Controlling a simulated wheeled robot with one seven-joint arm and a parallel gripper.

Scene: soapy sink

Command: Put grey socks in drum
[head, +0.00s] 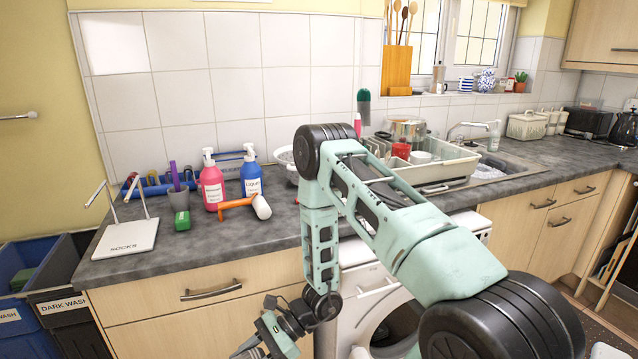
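The washing machine (351,297) stands under the counter, white, with a round front opening. The drum opening (400,325) looks dark and is partly hidden behind my arm. My gripper (250,348) is at the bottom edge, left of the machine and in front of the wooden cabinet. Its fingertips are small and near the frame's edge, so I cannot tell whether it is open or holds anything. I can make out no grey socks. A white stand marked SOCKS (128,238) is on the counter at the left, with no sock visible on it.
A dish rack (440,165) stands by the sink. A DARK WASH bin (70,308) is at lower left.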

